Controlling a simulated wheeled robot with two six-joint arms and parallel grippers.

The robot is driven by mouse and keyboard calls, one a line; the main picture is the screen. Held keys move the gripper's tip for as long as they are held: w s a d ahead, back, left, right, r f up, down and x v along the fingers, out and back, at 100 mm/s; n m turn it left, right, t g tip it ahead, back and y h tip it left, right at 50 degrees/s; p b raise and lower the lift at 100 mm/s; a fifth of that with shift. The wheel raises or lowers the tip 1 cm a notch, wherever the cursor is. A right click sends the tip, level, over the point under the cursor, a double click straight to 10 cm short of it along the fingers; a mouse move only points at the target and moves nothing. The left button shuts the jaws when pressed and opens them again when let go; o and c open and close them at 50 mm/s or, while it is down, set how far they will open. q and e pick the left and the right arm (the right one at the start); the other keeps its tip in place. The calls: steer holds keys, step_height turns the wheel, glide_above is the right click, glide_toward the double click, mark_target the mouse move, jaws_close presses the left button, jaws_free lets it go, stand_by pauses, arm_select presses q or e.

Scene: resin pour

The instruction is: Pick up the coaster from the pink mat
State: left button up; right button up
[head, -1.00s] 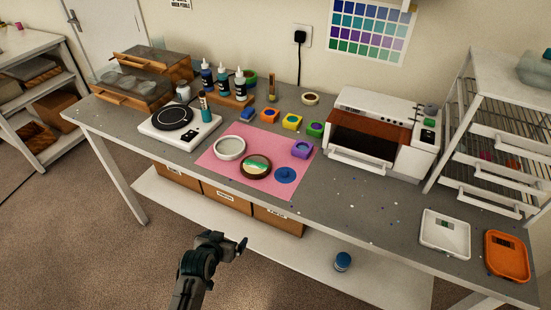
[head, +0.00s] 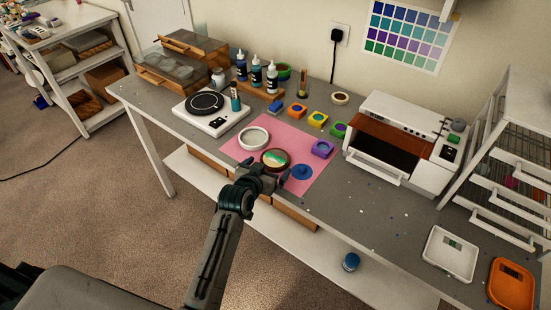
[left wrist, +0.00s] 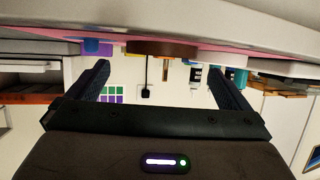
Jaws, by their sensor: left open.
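The coaster (head: 275,157), a round disc with a dark brown rim and a green and cream face, lies on the pink mat (head: 300,143) near its front edge. In the left wrist view, which looks upside down, a brown edge that appears to be the coaster (left wrist: 162,48) shows beyond the fingertips. My left gripper (head: 264,173) is open and empty at the front of the mat, just on the near side of the coaster. Its two fingers (left wrist: 149,66) stand wide apart in the wrist view. My right gripper is out of view.
A hot plate (head: 204,104) stands left, a white oven (head: 400,135) right. Small chips dot the table right of the mat.

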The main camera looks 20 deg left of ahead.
mark_target(274, 160)
arm_select(q)
steer(key=shift+w+p, duration=0.3)
steer(key=shift+w, duration=0.15)
steer(key=p+x, duration=0.1)
steer(key=x, duration=0.2)
steer(key=shift+f, duration=0.1)
steer(key=shift+w+f, duration=0.25)
steer(key=shift+w, duration=0.15)
steer(key=c, duration=0.8)
